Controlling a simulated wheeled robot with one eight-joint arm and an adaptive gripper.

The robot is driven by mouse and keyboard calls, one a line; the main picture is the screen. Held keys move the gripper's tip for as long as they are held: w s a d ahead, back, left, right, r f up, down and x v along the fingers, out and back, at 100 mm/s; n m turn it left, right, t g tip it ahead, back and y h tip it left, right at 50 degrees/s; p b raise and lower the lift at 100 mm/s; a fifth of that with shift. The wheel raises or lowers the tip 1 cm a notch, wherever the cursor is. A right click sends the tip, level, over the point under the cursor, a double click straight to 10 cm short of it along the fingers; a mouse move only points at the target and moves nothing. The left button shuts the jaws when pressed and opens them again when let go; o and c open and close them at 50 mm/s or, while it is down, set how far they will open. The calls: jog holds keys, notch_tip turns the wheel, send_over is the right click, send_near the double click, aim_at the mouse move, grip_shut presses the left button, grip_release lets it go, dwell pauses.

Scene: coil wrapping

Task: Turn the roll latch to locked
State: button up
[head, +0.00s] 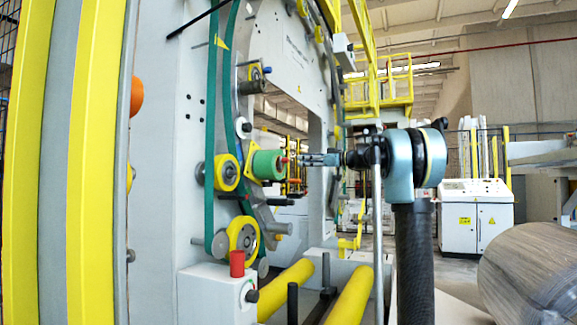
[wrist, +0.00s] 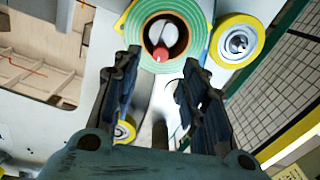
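The green roll (head: 267,165) sits on the side of the grey machine, and its ringed face shows at the top of the wrist view (wrist: 146,32). In its core is a pale latch piece (wrist: 170,32) with a red tip (wrist: 160,53); I take this to be the roll latch. Its lock state cannot be told. In the head view a red tip (head: 285,160) shows at the roll's near face. My gripper (head: 303,160) points at the roll from the right. In the wrist view my gripper (wrist: 160,72) is open, its fingers on either side below the red tip, with nothing between them.
A yellow roller (head: 227,172) stands left of the roll, with another yellow roller (head: 243,237) below. A green belt (head: 212,130) runs down the machine. A red cylinder (head: 237,263) stands on the grey box. Yellow bars (head: 350,297) lie low in front.

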aim_at(288, 161)
jog(key=x, duration=0.8)
jog(key=shift+w+a, duration=0.1)
jog(key=shift+a, duration=0.2)
grip_shut()
